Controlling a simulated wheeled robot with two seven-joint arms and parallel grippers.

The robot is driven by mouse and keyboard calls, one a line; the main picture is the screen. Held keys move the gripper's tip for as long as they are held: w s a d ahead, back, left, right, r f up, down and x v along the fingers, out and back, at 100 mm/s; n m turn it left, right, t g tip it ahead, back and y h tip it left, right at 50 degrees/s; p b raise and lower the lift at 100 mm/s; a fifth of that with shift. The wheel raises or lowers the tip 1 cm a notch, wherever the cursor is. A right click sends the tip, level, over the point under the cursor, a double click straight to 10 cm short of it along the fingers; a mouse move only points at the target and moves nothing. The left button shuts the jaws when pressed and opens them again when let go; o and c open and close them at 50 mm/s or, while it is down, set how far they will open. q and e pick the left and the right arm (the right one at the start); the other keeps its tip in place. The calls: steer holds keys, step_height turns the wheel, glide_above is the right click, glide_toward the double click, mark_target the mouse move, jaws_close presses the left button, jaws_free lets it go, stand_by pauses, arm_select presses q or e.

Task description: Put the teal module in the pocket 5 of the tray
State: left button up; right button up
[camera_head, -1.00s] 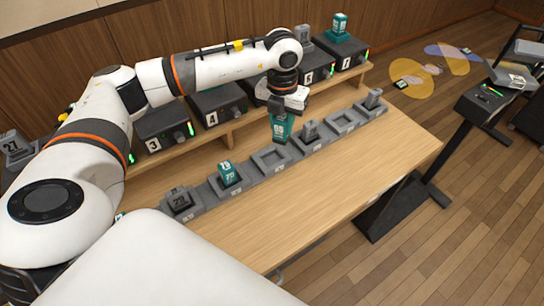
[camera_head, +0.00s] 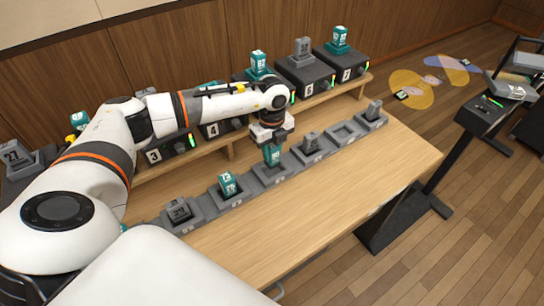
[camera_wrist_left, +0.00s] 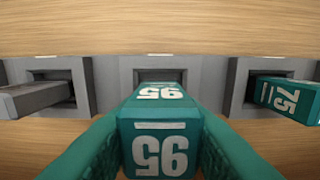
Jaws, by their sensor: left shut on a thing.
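My left gripper (camera_head: 271,143) is shut on a teal module (camera_head: 272,156) marked 95. In the left wrist view the module (camera_wrist_left: 160,150) stands between the two fingers. It is held upright at the third pocket from the left of the grey tray row (camera_head: 270,176). Its lower end hides most of that pocket (camera_wrist_left: 160,75); I cannot tell whether it has entered. The pocket to its left holds a teal module (camera_head: 228,184) marked 75. The pocket to its right holds a grey module (camera_head: 311,142). The fifth pocket from the left (camera_head: 346,132) is empty. My right gripper is not in view.
Grey modules stand in the end pockets, at left (camera_head: 179,211) and right (camera_head: 374,110). Behind the tray, a raised shelf (camera_head: 315,101) carries several dark numbered units topped with modules. The wooden table (camera_head: 330,195) in front is clear. A black stand (camera_head: 400,215) is at the right.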

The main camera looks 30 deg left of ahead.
mark_target(272, 158)
arm_select(q)
step_height(272, 158, down, 3)
steer(key=shift+f, duration=0.3)
steer(key=shift+f, duration=0.1)
steer(key=shift+f, duration=0.1)
steer(key=o, duration=1)
